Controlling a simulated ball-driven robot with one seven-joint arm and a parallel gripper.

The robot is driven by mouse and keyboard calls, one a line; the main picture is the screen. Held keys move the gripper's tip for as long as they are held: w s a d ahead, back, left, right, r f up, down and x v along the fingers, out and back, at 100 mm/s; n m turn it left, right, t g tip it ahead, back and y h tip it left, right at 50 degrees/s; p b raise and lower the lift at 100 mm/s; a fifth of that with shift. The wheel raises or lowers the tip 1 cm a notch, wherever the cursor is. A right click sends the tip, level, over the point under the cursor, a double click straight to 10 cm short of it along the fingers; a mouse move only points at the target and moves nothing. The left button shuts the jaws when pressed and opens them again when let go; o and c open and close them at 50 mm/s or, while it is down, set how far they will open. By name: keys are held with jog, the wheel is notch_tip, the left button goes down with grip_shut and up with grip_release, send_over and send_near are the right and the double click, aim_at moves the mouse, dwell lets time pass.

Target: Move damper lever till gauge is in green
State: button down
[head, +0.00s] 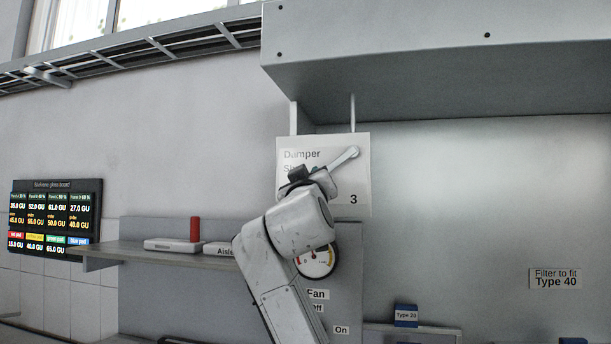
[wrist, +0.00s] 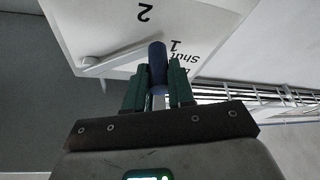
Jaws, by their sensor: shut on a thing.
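The damper plate (head: 355,180) stands upright at the centre of the head view, marked "Damper", part of "Sh..." and 3. In the wrist view the plate (wrist: 200,22) is upside down and shows 1, 2 and "Shut". The pale damper lever (head: 346,157) has a dark blue handle (wrist: 157,62), which lies near the 1. My gripper (wrist: 157,78) is shut on this handle, with a green finger on either side. In the head view my arm covers part of the plate and gauge. The round gauge (head: 320,264) shows red and yellow; its needle reading is unclear.
A grey duct (head: 430,65) overhangs the plate. A shelf (head: 150,255) at left carries a red cylinder (head: 195,229). Fan labels (head: 317,294) sit below the gauge. A glass board (head: 55,218) hangs far left. A blue box (head: 405,316) stands at lower right.

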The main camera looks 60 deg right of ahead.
jog(key=shift+f, duration=0.15)
jog(key=c, duration=1)
grip_release()
jog(key=shift+o, duration=0.2)
jog(key=b+v, duration=0.3)
jog(key=v, duration=0.7)
jog(key=shift+s+a+f, duration=0.15)
jog(key=shift+s+a, duration=0.05)
jog(key=shift+a, duration=0.1)
